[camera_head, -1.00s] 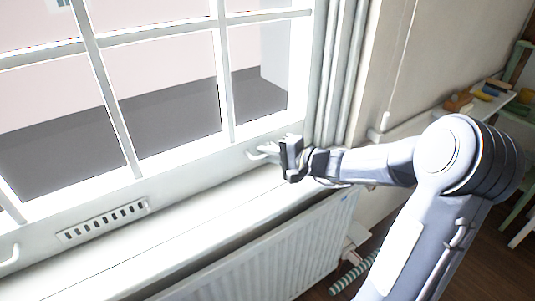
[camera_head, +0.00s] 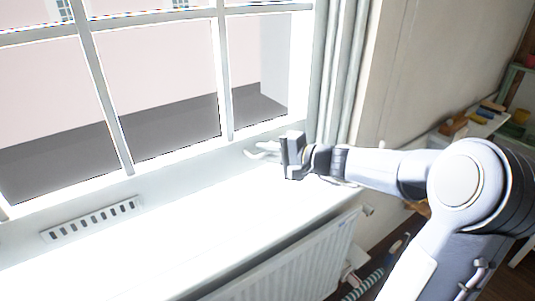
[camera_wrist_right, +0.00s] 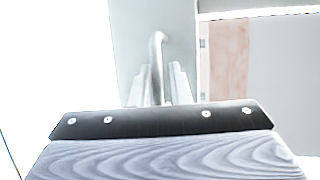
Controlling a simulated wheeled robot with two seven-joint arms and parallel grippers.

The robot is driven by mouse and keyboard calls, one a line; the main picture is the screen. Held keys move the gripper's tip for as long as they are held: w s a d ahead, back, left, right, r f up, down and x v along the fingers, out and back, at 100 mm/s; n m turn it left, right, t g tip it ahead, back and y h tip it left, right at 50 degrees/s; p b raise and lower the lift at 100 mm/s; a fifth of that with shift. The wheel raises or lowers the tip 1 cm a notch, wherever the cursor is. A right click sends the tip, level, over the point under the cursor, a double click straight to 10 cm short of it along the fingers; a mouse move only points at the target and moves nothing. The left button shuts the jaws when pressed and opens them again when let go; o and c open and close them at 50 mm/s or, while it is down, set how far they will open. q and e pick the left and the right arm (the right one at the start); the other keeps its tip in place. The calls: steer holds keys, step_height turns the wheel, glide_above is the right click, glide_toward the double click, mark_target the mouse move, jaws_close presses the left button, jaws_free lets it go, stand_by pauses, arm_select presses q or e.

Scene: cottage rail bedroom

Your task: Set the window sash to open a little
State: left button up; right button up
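The window sash (camera_head: 125,146) is a white frame with several panes, standing just above the white sill in the head view. A pale, hook-shaped sash handle (camera_head: 262,151) sticks out low on its right part. My right gripper (camera_head: 283,152) is at this handle. In the right wrist view the handle (camera_wrist_right: 158,58) stands between the two narrow-set fingers (camera_wrist_right: 159,86), which look shut on it. The exact contact is washed out by glare. Whether there is a gap under the sash cannot be told. My left gripper is out of view.
Curtains (camera_head: 342,75) hang just right of the window. A shelf with small items (camera_head: 470,122) stands at far right.

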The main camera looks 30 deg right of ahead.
steer(key=shift+o, duration=1.2)
steer(key=shift+f, duration=0.1)
steer(key=v, duration=0.7)
steer(key=shift+s+d+b, duration=0.2)
steer(key=shift+s+b, duration=0.15)
steer(key=shift+b, duration=0.1)
steer(key=s+a+f+n+g+y+p, duration=0.15)
steer(key=s+a+n+g, duration=0.5)
steer(key=s+a, duration=0.65)
steer(key=s+a+f+n+g+h+p, duration=0.1)
steer(key=s+f+n+h, duration=0.3)
steer(key=s, duration=0.5)
step_height(320, 180, down, 2)
steer(key=shift+s+a+f+n+g+h+p, duration=0.2)
steer(key=shift+s+a+n+g+h+p, duration=0.15)
steer(key=shift+a+n+p, duration=0.3)
